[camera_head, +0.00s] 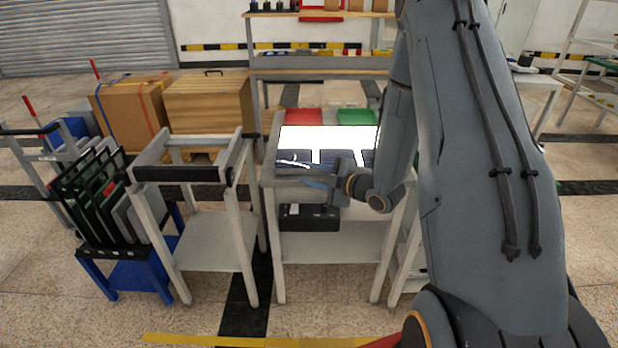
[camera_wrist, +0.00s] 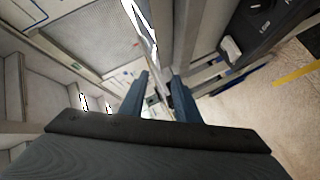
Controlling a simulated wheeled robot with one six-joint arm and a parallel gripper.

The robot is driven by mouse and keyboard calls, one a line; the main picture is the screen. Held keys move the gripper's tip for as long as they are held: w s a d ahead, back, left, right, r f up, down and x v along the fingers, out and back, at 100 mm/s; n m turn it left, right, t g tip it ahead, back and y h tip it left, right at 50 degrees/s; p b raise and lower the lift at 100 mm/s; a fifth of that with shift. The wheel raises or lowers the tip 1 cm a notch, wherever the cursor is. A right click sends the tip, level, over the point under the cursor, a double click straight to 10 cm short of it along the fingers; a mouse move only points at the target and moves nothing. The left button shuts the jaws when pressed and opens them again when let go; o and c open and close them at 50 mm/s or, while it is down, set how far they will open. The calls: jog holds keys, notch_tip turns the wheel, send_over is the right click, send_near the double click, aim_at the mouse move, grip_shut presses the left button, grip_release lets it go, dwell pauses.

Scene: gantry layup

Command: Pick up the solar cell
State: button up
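Dark blue solar cells lie in a row on the bright white top of a table: a left one (camera_head: 295,157), a middle one (camera_head: 337,157) and a right one (camera_head: 368,157) partly hidden by my arm. My gripper (camera_head: 308,180) is at the table's near edge, in front of the left and middle cells. It appears apart from them and holds nothing that I can make out. In the wrist view my gripper (camera_wrist: 160,80) has its two blue fingers spread apart. No solar cell can be made out clearly in that view.
A red tray (camera_head: 315,116) and a green tray (camera_head: 357,117) sit at the table's back. A black box (camera_head: 309,217) is beneath the tabletop. An empty grey frame cart (camera_head: 215,250) stands close at left, beside a blue rack (camera_head: 130,275) of panels.

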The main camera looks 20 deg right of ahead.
aim_at(284, 166)
jog(key=shift+s+a+n, duration=0.1)
jog(key=shift+n, duration=0.2)
jog(key=shift+p+x, duration=0.85)
jog(key=shift+x, duration=3.05)
jog(key=shift+r, duration=0.1)
grip_shut()
